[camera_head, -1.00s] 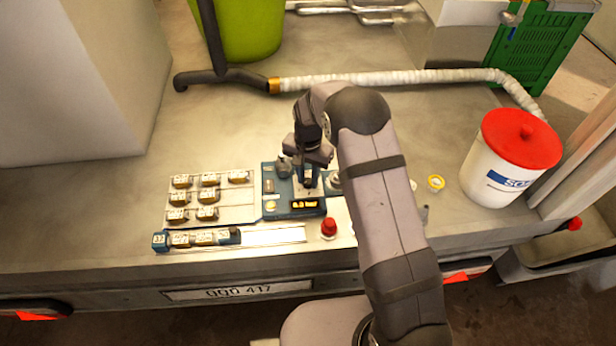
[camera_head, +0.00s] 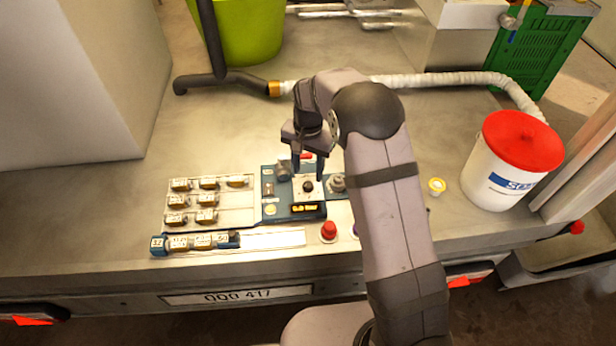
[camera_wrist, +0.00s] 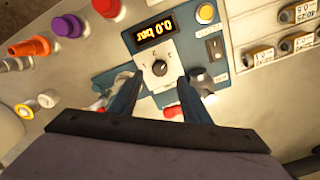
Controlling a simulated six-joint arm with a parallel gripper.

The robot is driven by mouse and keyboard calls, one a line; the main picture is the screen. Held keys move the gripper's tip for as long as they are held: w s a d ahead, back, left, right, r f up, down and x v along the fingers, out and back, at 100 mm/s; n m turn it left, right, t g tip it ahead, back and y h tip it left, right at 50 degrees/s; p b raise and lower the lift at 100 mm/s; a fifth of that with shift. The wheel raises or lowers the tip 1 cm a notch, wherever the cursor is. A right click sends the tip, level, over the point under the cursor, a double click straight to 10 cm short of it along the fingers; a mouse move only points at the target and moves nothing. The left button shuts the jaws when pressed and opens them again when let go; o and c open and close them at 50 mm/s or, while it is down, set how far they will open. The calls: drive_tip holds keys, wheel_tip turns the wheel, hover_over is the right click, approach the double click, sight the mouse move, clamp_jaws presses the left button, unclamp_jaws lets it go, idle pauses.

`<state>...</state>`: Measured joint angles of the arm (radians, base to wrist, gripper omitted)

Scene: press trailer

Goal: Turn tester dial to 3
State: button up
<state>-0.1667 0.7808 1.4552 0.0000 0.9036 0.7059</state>
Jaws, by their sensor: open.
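The tester is a blue box (camera_head: 282,214) near the front of the metal bed. Its dial is a small dark knob (camera_head: 308,186) on a pale square plate. The lit display (camera_wrist: 155,31) appears upside down there and seems to read 0.0 bar. My gripper (camera_head: 308,168) is above the dial, open and empty. In the wrist view its fingertips (camera_wrist: 157,78) are on either side of the dial, apart from it.
A red knob (camera_head: 328,230) stands just in front of the tester. A grey fitting (camera_head: 338,183) is at its right. A tray of several labelled blocks (camera_head: 237,212) lies to the left. A white tub with a red lid (camera_head: 497,185) is at the right.

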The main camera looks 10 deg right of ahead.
drive_tip(key=shift+r, duration=0.95)
drive_tip(key=shift+s+d+r, duration=0.2)
drive_tip(key=shift+s+r, duration=0.05)
drive_tip(key=shift+r, duration=0.1)
drive_tip(key=s+d+r+n+p, duration=0.1)
drive_tip(key=s+d+r+n, duration=0.1)
drive_tip(key=s, duration=0.6)
drive_tip(key=s+d+r+n+p, duration=0.2)
drive_tip(key=s+d+r, duration=0.1)
drive_tip(key=s, duration=0.6)
drive_tip(key=s+d+r+n+p, duration=0.1)
drive_tip(key=s+d+r+n, duration=0.1)
drive_tip(key=s, duration=0.7)
drive_tip(key=shift+s+d+r, duration=0.15)
drive_tip(key=shift+d+r, duration=0.25)
drive_tip(key=shift+r, duration=0.3)
drive_tip(key=shift+p, duration=0.3)
